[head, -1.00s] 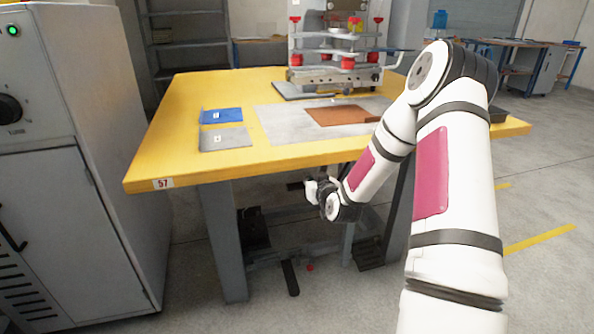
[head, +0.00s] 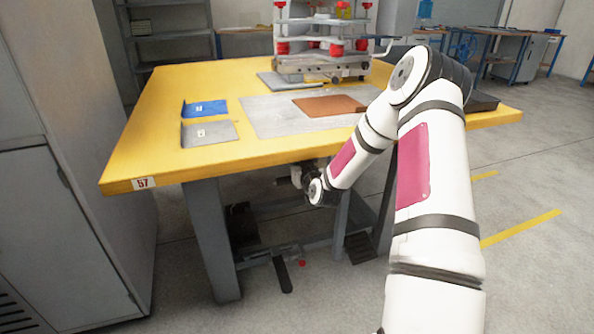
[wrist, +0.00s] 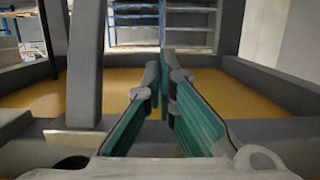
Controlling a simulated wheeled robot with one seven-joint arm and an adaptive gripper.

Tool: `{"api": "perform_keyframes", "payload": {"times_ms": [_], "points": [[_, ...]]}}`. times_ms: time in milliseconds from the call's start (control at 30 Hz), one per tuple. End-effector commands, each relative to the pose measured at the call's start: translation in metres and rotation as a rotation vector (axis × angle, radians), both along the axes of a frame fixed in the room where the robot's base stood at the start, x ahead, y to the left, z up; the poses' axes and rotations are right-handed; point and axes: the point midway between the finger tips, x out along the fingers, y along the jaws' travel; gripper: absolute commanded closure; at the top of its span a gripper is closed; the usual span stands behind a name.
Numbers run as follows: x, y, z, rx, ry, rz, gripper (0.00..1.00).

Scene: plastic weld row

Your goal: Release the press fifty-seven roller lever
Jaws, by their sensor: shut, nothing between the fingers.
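The bench labelled 57 (head: 144,183) has a yellow top (head: 158,100), and a grey press (head: 320,66) with red fittings stands at its back. A lever with a dark handle (head: 385,48) sticks out at the press's right side, partly behind my arm. Under the bench, a dark pedal-like bar (head: 282,272) and a small red knob (head: 301,262) show low down. I cannot tell which part is the roller lever. My gripper (head: 290,179) is by the bench's front edge, at underside height, away from the press. In the wrist view its green-sided fingers (wrist: 164,78) are shut and empty.
A blue tray (head: 205,109), a grey tray (head: 208,133) and a brown sheet (head: 328,105) lie on the bench. A grey cabinet (head: 70,130) stands close at left. Bench legs (head: 212,240) and crossbars crowd the space below. Grey bars frame yellow surfaces in the wrist view.

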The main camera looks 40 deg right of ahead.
Motion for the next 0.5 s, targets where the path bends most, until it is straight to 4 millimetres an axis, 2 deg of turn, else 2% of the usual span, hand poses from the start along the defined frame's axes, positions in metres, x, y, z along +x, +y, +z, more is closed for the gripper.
{"api": "perform_keyframes", "payload": {"times_ms": [100,333,367,500], "points": [[0.022,-0.007,-0.008,0.001,-0.002,-0.001,1.00],[0.059,-0.017,-0.016,0.002,-0.002,0.000,1.00],[0.062,-0.017,-0.017,0.002,-0.002,0.000,1.00],[0.048,-0.015,-0.035,0.003,0.001,-0.002,1.00]]}}
